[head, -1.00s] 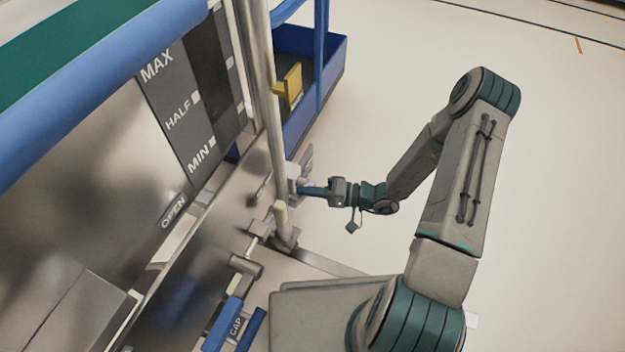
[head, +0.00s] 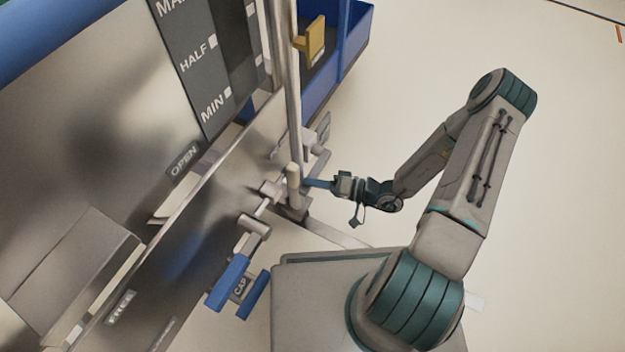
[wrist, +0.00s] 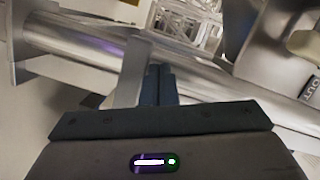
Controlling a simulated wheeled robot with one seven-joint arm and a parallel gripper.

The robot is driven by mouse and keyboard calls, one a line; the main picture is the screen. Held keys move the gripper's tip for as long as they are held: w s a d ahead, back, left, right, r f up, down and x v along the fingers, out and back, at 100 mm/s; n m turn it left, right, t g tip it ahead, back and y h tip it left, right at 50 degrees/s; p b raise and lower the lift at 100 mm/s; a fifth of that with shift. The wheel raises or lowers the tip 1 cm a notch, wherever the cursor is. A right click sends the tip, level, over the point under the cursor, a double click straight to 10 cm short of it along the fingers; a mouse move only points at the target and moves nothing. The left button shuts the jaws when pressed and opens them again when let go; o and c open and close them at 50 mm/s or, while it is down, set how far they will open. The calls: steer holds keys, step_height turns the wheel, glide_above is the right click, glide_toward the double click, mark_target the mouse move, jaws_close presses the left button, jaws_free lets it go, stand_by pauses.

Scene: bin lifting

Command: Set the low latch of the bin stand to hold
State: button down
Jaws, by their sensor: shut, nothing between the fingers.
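The bin stand's frame (head: 185,235) fills the left of the head view, with small metal latch parts along its lower right edge. A cream-tipped part (head: 293,176) is beside the upright post. I cannot tell for certain which part is the low latch. My gripper (head: 309,183) is shut and empty, its blue fingers close to the right of the cream-tipped part. In the wrist view the shut fingers (wrist: 158,84) point at a round metal bar (wrist: 205,75), beside a flat metal bracket (wrist: 131,72). Contact is unclear. A cream piece (wrist: 305,45) shows at upper right.
A blue CAP handle (head: 238,288) sticks out low on the stand. Plates read OPEN (head: 184,160) and FREE (head: 121,307). A blue bin (head: 345,65) with a yellow piece (head: 316,38) stands behind the post (head: 290,90). The floor to the right is clear.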

stand_by(0.6)
steer(key=s+d+r+p, duration=0.5)
steer(key=d+r+p, duration=0.1)
steer(key=d, duration=0.2)
steer(key=shift+d, duration=0.15)
steer(key=shift+r+p, duration=0.15)
steer(key=shift+p, duration=0.15)
stand_by(0.3)
